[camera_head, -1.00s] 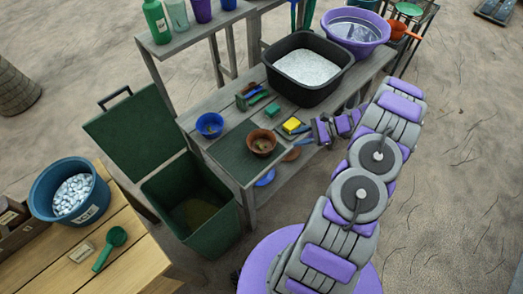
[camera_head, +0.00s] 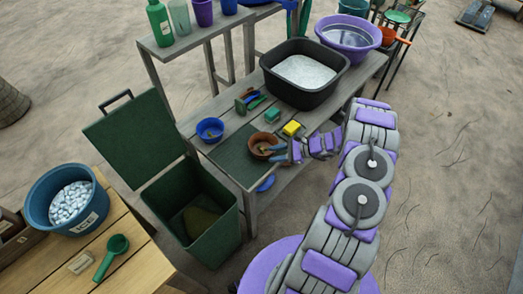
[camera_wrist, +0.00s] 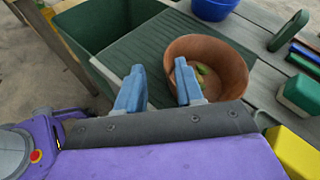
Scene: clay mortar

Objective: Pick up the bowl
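A brown clay bowl (camera_head: 256,153) stands on the dark green mat (camera_head: 236,163) at the near end of the grey bench. In the wrist view the bowl (camera_wrist: 232,60) is upright, with small green bits inside. My gripper (camera_head: 279,151) is at the bowl's right side in the head view. In the wrist view my gripper (camera_wrist: 160,77) is open, its blue-grey fingers apart. The right finger overlaps the bowl's inside near its left rim; the left finger is left of that rim. I cannot tell whether either finger touches the bowl.
A blue bowl (camera_head: 210,129) stands just behind. Green (camera_head: 272,115) and yellow (camera_head: 291,129) blocks lie nearby. A black tub (camera_head: 270,81) of white material stands farther back. An open green bin (camera_head: 215,214) adjoins the bench's left side.

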